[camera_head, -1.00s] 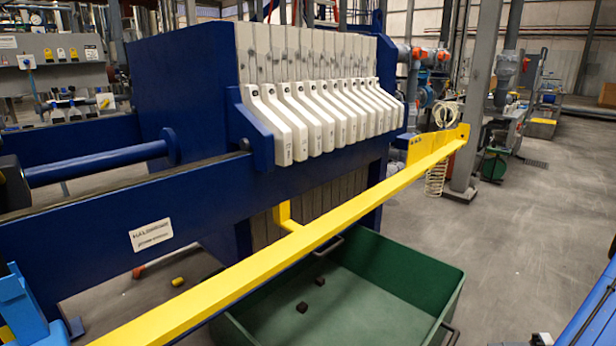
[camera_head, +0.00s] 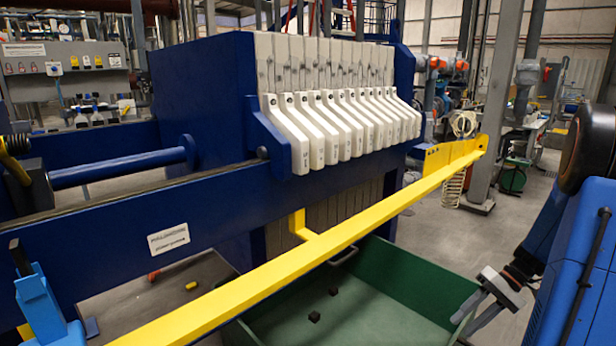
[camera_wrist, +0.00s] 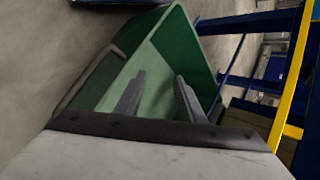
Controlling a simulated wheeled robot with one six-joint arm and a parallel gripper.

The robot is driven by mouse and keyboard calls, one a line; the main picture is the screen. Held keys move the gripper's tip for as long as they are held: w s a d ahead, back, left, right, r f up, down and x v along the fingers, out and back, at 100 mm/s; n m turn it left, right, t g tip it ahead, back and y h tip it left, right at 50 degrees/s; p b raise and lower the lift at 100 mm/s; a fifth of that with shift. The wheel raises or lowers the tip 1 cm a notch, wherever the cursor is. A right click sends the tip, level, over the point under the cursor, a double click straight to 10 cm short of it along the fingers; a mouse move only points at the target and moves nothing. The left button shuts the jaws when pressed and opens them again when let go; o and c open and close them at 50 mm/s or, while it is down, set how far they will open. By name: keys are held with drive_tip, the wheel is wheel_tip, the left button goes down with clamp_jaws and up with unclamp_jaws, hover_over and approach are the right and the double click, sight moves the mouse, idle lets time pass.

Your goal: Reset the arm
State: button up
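My gripper (camera_head: 492,306) shows at the lower right of the head view, at the end of my blue and black arm (camera_head: 585,200). It hangs over the right rim of the green bin (camera_head: 440,285). In the wrist view my gripper's two grey fingers (camera_wrist: 160,95) stand apart with nothing between them. Behind them is the inside of the green bin (camera_wrist: 165,60), seen tilted.
A yellow bar (camera_head: 330,243) runs diagonally in front of the blue filter press (camera_head: 205,100) with its row of white plate handles (camera_head: 330,130). Two small dark lumps lie in the bin. Grey floor (camera_head: 440,235) is open right of the press.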

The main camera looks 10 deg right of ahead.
drive_tip(key=s+a+r+n+h, duration=0.1)
drive_tip(key=s+a+r+h, duration=0.15)
drive_tip(key=a+r, duration=0.35)
drive_tip(key=s+a+r+n+h, duration=0.1)
drive_tip(key=s+a+r+h, duration=0.2)
drive_tip(key=a, duration=0.5)
drive_tip(key=s+a+r+n+t+h, duration=0.1)
drive_tip(key=s+a+r+t+h, duration=0.2)
drive_tip(key=s+a+r+t, duration=0.2)
drive_tip(key=s+a+r, duration=0.1)
drive_tip(key=s+a, duration=0.2)
drive_tip(key=s, duration=0.2)
drive_tip(key=shift+r, duration=0.35)
